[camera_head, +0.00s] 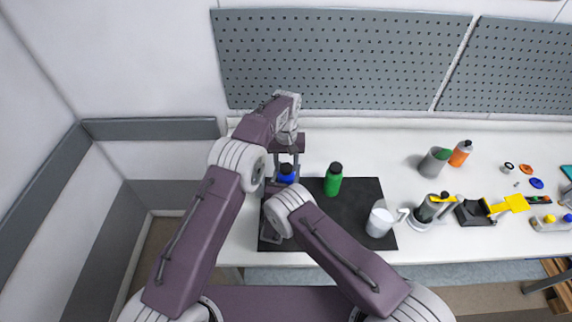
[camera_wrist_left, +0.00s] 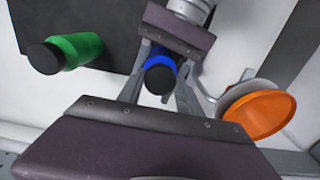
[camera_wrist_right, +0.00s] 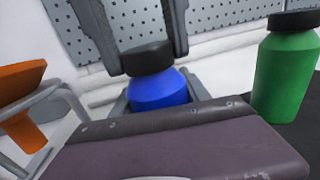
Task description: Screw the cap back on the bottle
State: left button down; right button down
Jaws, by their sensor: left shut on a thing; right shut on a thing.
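The blue bottle (camera_head: 286,179) stands upright at the left part of the black mat (camera_head: 352,218). Its black cap (camera_wrist_right: 148,58) sits on top of the neck, touching it as far as I can see; whether it is threaded cannot be told. My left gripper (camera_head: 286,161) comes from above and is shut on the cap; its fingers flank the cap in the right wrist view. My right gripper (camera_wrist_right: 158,98) is shut on the blue bottle's body from the side. In the head view it is mostly hidden behind my arms.
A green bottle (camera_head: 333,180) with a black cap stands right of the blue one. A white cup (camera_head: 380,220) stands on the mat's right. An orange funnel (camera_wrist_left: 258,112) in a ring stand is close by. Grey cup (camera_head: 434,162), orange bottle (camera_head: 460,153) and tools lie farther right.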

pick_arm(q)
jog(key=c, duration=0.7)
grip_release()
notch_tip(320, 180, up, 8)
jog(key=shift+f, duration=0.25)
pick_arm(e)
jog(key=shift+c, duration=2.3)
grip_release()
